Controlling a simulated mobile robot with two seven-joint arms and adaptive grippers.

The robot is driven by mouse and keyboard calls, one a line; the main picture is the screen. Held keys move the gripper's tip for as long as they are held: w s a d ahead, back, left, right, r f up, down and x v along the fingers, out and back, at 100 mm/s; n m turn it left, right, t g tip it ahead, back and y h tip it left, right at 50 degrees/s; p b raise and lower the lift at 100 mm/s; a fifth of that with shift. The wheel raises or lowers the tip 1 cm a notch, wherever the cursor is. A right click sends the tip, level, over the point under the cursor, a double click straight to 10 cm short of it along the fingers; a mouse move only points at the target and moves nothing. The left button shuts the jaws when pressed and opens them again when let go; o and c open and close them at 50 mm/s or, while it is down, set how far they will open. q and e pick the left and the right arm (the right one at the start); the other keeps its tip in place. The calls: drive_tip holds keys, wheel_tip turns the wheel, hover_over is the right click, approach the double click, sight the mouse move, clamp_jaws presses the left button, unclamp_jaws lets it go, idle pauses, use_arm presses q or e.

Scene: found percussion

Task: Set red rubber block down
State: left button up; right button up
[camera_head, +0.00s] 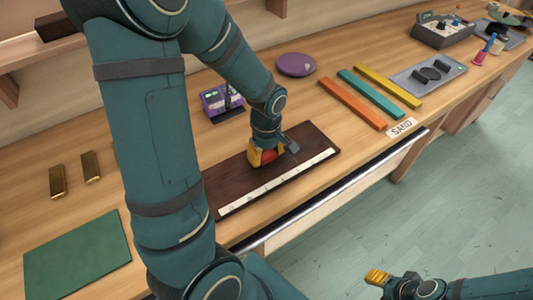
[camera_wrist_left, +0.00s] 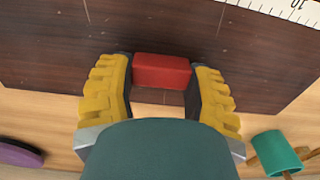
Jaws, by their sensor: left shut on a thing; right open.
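The red rubber block (camera_wrist_left: 162,71) is between the yellow finger pads of my left gripper (camera_wrist_left: 163,82) in the left wrist view. In the head view, the left gripper (camera_head: 265,155) is shut on the red block (camera_head: 269,156), low over the dark brown board (camera_head: 232,187) with a white ruler strip along its front edge. The fingers hide part of the block, and I cannot tell whether it touches the board. My right gripper (camera_head: 378,278) is open and empty over the floor at the lower right.
A purple device (camera_head: 218,101) stands behind the board, with a purple disc (camera_head: 296,65) farther back. Orange (camera_head: 352,103), teal and yellow bars lie to the right near a "SAND" label (camera_head: 401,127). Brass pieces (camera_head: 91,167) and a green mat (camera_head: 77,257) are left.

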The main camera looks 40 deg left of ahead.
sight(266, 154)
use_arm(q)
drive_tip(key=shift+f, duration=0.1)
drive_tip(key=o, duration=1)
drive_tip(key=shift+r, duration=0.55)
wheel_tip(266, 154, up, 11)
drive_tip(key=p, duration=0.3)
drive_tip(key=shift+r, duration=0.15)
